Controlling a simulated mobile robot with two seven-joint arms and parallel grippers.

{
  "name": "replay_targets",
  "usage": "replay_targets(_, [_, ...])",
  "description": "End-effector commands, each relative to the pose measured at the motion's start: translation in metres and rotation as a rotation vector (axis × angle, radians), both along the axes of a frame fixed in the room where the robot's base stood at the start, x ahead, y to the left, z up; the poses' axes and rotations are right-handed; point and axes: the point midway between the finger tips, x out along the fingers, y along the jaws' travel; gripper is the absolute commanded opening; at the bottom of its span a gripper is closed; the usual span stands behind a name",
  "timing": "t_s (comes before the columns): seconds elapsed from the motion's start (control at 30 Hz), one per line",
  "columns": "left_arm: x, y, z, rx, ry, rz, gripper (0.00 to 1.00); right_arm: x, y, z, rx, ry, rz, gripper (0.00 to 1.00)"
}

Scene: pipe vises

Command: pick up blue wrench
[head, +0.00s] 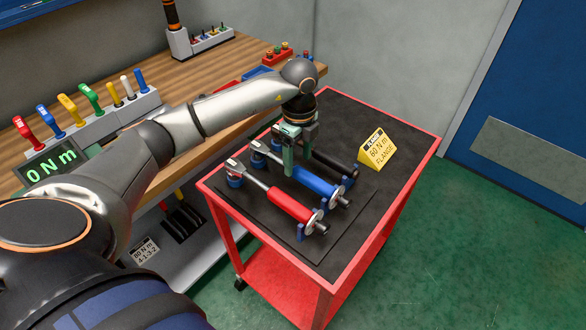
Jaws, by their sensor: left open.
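The blue wrench (316,184) lies on the black top of the red cart (325,264), between a red wrench (290,207) and a black-handled wrench (337,165). Its silver head end points to the upper left, its handle end to the lower right. My left arm reaches in from the left, and my left gripper (289,168) points down at the blue wrench, near where its shaft meets the blue handle. The gripper is open. I cannot tell whether its fingers straddle the wrench or touch it. My right gripper is not in view.
A yellow sign (377,150) reading "60 N m FLANGE" stands at the cart's right. The wrenches lie close together on small blue supports. A wooden bench (160,84) with coloured-handled tools and a "0 N m" display (51,165) stands at the left. Green floor is free at right.

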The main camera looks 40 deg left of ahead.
Motion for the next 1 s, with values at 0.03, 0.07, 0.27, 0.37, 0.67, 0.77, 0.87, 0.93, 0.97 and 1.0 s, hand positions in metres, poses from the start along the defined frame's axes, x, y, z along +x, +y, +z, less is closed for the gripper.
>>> replay_targets(0.03, [-0.001, 0.0, -0.004, 0.0, 0.003, 0.0, 0.71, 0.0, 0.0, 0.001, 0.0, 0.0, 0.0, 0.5])
replay_targets(0.07, [-0.001, 0.0, -0.007, 0.0, 0.003, 0.0, 0.71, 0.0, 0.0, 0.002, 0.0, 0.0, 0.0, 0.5])
replay_targets(0.27, [-0.003, 0.0, -0.037, -0.001, 0.004, -0.001, 0.71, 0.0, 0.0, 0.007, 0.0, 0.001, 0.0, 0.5])
replay_targets(0.37, [-0.003, -0.001, -0.048, -0.001, 0.002, -0.001, 0.71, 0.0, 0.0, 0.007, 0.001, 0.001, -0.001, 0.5])
replay_targets(0.67, [-0.003, 0.0, -0.053, -0.001, 0.0, -0.002, 0.7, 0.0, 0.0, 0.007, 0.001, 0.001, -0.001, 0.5])
replay_targets(0.77, [-0.002, 0.0, -0.052, -0.001, 0.0, -0.002, 0.59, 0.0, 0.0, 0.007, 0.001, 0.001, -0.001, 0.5])
replay_targets(0.87, [-0.002, 0.0, -0.052, -0.001, 0.0, -0.002, 0.48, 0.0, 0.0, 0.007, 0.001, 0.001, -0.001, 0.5])
replay_targets(0.93, [-0.002, 0.0, -0.052, -0.001, 0.0, -0.002, 0.4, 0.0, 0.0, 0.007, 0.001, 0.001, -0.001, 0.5])
replay_targets(0.97, [-0.002, 0.0, -0.052, -0.001, 0.0, -0.002, 0.36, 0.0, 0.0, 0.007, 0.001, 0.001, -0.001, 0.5])
replay_targets(1.0, [-0.002, 0.0, -0.052, -0.001, 0.0, -0.002, 0.32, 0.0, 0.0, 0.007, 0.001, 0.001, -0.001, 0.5])
